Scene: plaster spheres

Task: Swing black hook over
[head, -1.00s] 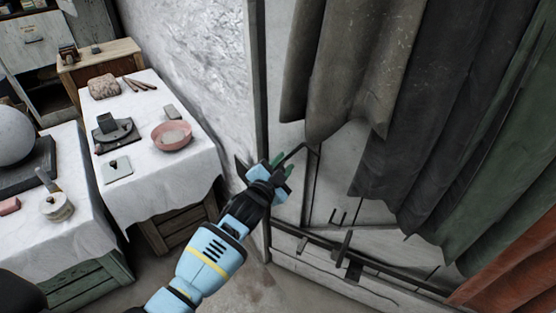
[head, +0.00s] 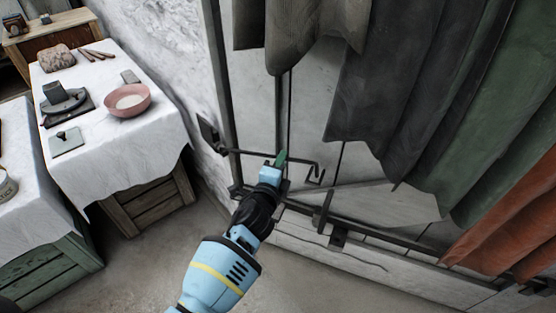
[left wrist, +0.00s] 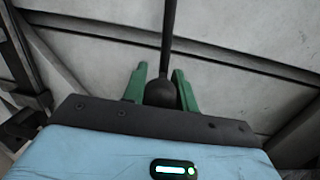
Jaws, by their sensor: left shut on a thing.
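The black hook (head: 245,153) is a thin dark bar running nearly level from a dark plate (head: 208,131) at the door frame's left post. Its right end is bent, close to a small dark U-shaped piece (head: 316,178) on the pale panel; I cannot tell whether they are engaged. My left gripper (head: 279,161) is at the bar, its green fingers shut on it. In the left wrist view, the fingers (left wrist: 161,88) close on a dark rounded part of the hook (left wrist: 168,40), with the bar running up from it. My right gripper is not in view.
Dark, green and rust-red cloths (head: 400,100) hang above and right of the gripper. A dark rail (head: 370,235) with an upright handle-like piece (head: 323,212) crosses below. A white-draped table (head: 120,150) with a pink bowl (head: 127,100) stands left. Floor between is clear.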

